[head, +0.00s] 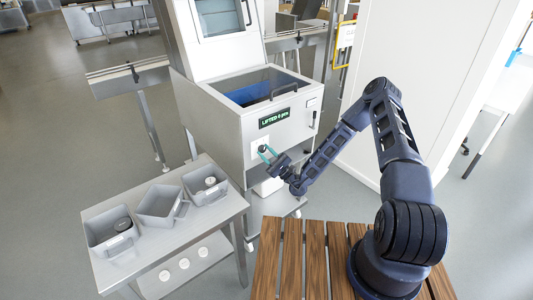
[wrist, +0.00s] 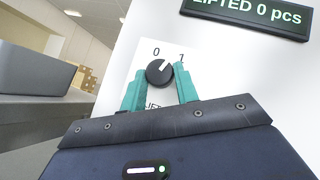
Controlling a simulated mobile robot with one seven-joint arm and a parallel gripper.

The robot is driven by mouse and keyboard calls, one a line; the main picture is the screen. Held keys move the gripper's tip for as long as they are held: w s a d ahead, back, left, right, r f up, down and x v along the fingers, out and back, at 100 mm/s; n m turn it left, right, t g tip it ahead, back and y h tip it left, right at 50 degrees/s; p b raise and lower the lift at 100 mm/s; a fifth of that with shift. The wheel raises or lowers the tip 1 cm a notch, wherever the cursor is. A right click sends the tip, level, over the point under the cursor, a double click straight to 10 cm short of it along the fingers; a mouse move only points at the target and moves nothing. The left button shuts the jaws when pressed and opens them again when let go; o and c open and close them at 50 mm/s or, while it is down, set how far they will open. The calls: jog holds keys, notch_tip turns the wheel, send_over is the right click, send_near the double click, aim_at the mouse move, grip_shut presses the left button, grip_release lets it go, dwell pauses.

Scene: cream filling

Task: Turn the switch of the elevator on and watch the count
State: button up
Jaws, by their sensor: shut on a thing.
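The elevator switch is a round black knob (wrist: 157,74) on a white plate marked 0 and 1. In the wrist view its white pointer line slants up and right, between the two marks and nearer the 1. My gripper (wrist: 160,80) has its teal fingers on either side of the knob, shut on it. In the head view the gripper (head: 266,152) is at the front of the elevator cabinet (head: 222,130), over the knob (head: 262,149). The green-lit counter (wrist: 247,14) above the switch reads LIFTED 0 pcs; it also shows in the head view (head: 274,118).
A steel cart (head: 166,236) at the left holds three grey bins, with round items in or at them and white discs on its lower shelf. The cabinet's open top hopper (head: 262,87) has a blue interior. A slatted wooden platform (head: 306,262) lies under my arm.

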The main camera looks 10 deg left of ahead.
jog(key=m+t, duration=0.2)
jog(key=shift+m+t+h, duration=0.3)
jog(key=shift+m, duration=0.1)
jog(key=shift+m+t, duration=0.5)
jog(key=shift+m, duration=0.1)
jog(key=o, duration=1)
jog(key=shift+a, duration=0.1)
jog(key=shift+c, duration=0.2)
jog(key=shift+s+f, duration=0.1)
jog(key=v, duration=1)
jog(key=shift+s+d+f, duration=0.15)
jog(key=shift+d, duration=0.2)
